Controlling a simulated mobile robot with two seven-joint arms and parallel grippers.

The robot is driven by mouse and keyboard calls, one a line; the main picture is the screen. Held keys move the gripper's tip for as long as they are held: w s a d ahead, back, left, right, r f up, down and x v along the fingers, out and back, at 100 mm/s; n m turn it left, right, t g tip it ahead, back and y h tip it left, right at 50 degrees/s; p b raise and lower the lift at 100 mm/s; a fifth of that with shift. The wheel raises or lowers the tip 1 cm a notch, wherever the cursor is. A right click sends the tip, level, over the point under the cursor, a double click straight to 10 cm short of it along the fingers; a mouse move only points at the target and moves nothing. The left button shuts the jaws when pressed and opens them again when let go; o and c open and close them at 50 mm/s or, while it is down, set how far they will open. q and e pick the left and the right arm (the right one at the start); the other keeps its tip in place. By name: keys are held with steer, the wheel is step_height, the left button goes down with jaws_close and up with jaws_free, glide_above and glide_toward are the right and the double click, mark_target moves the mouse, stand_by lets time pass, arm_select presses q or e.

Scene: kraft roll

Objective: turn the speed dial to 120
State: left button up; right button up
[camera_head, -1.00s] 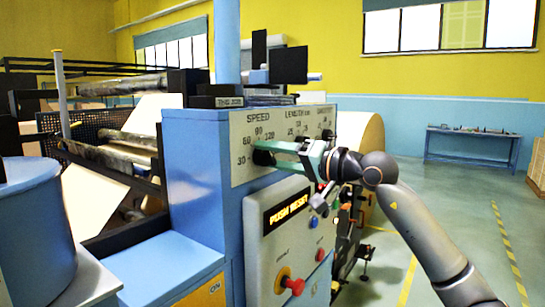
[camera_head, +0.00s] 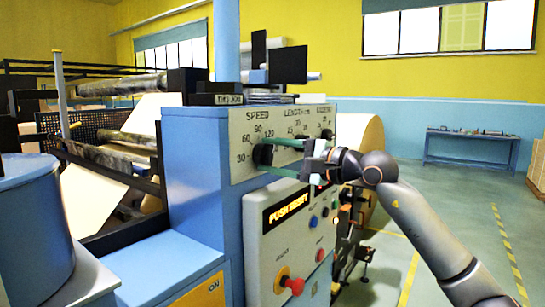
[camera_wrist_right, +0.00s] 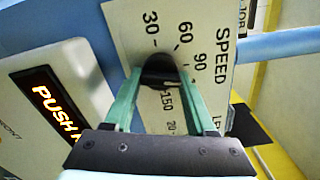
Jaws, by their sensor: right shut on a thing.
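The speed dial is a black round knob (camera_head: 262,155) on the white scale plate (camera_head: 240,175) at the front of the blue machine. It shows close up in the right wrist view (camera_wrist_right: 158,70), with 30, 60, 90 and 150 printed around it. In the head view 120 is readable at the knob's upper right. My right gripper (camera_head: 270,156) reaches in from the right, its two green fingers shut on the knob from opposite sides. A finger covers part of the scale in the wrist view. I cannot read clearly where the pointer stands. My left gripper is out of view.
More scales and knobs sit right of SPEED on the same plate. Below is a grey panel with an orange lit display (camera_head: 289,208), buttons and a red knob (camera_head: 293,285) on yellow. The floor to the right is open, with a blue table (camera_head: 470,150) far back.

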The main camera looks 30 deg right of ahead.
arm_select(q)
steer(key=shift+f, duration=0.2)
arm_select(e)
steer(key=m, duration=0.5)
steer(key=shift+a+f+m, duration=0.1)
steer(key=shift+f+m, duration=0.05)
steer(key=shift+m, duration=0.15)
steer(key=o, duration=1.4)
steer(key=shift+c, duration=0.2)
arm_select(q)
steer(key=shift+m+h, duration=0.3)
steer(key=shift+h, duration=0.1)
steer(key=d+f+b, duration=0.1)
steer(key=b, duration=0.1)
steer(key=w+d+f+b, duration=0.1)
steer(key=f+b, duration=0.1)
steer(key=b, duration=0.1)
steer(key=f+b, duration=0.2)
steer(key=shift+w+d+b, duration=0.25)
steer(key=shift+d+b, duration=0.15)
arm_select(e)
steer(key=v, duration=1.2)
steer(key=shift+s, duration=0.3)
